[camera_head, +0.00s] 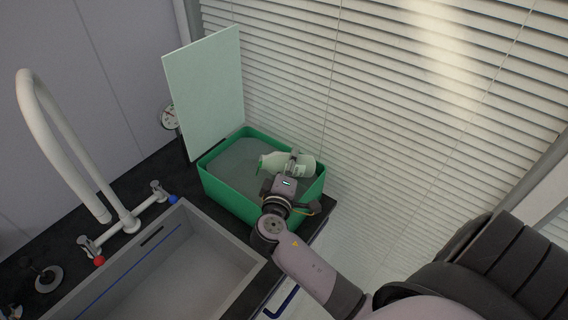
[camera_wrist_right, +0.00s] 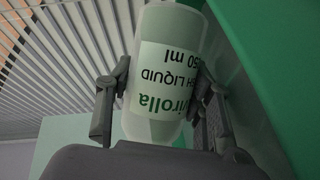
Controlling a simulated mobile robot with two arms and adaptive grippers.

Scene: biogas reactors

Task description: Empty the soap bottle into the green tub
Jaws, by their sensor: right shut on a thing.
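The soap bottle (camera_head: 299,166) is whitish and translucent with a pale label, and lies tipped on its side above the green tub (camera_head: 221,193), its narrow end toward the left. My right gripper (camera_head: 294,160) is shut around the bottle's body over the tub. In the right wrist view the bottle (camera_wrist_right: 168,62) sits between the two fingers of the right gripper (camera_wrist_right: 160,95), its printed label upside down. The tub holds a grey-green content (camera_head: 233,165). I cannot tell whether liquid is leaving the bottle. My left gripper is not in view.
A pale upright panel (camera_head: 207,90) stands behind the tub, near a round gauge (camera_head: 169,117). A sink (camera_head: 190,265) with a tall white tap (camera_head: 62,135) is at the left. Window blinds (camera_head: 400,90) rise close behind the tub.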

